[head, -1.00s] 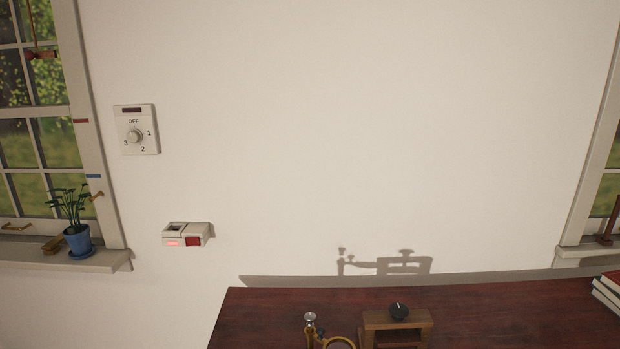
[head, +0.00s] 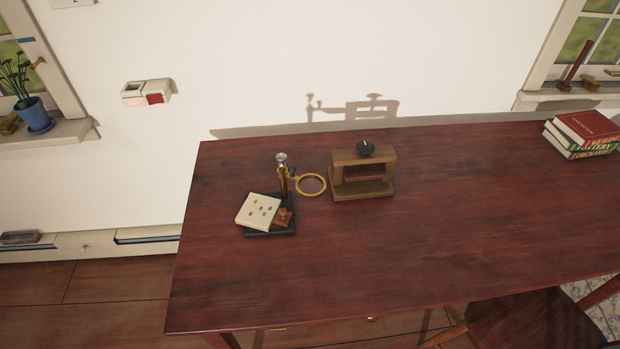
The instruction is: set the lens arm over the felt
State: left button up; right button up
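The lens arm (head: 311,184) is a brass ring on a short arm from an upright brass post (head: 283,179) with a silvery knob on top. The ring points to the right, out over the bare desk and away from the base. The post stands on a dark base (head: 285,229). A cream pad with several small coloured spots (head: 259,210) lies tilted on the base; it may be the felt, but I cannot be sure. A small brown wooden block (head: 283,217) sits beside it. Neither of my grippers is in view.
A wooden stand with a black knob (head: 363,172) is just right of the ring. Books (head: 582,134) lie at the desk's far right. A chair (head: 535,322) is at the front right. The desk's (head: 440,200) middle and front are clear.

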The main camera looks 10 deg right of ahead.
aim_at(289, 170)
jog(key=j+z, duration=0.1)
jog(key=j, duration=0.4)
jog(key=k+j+z, duration=0.1)
jog(key=j, duration=0.4)
jog(key=k+j, duration=0.15)
jog(key=j, duration=0.35)
jog(key=j+z, duration=0.05)
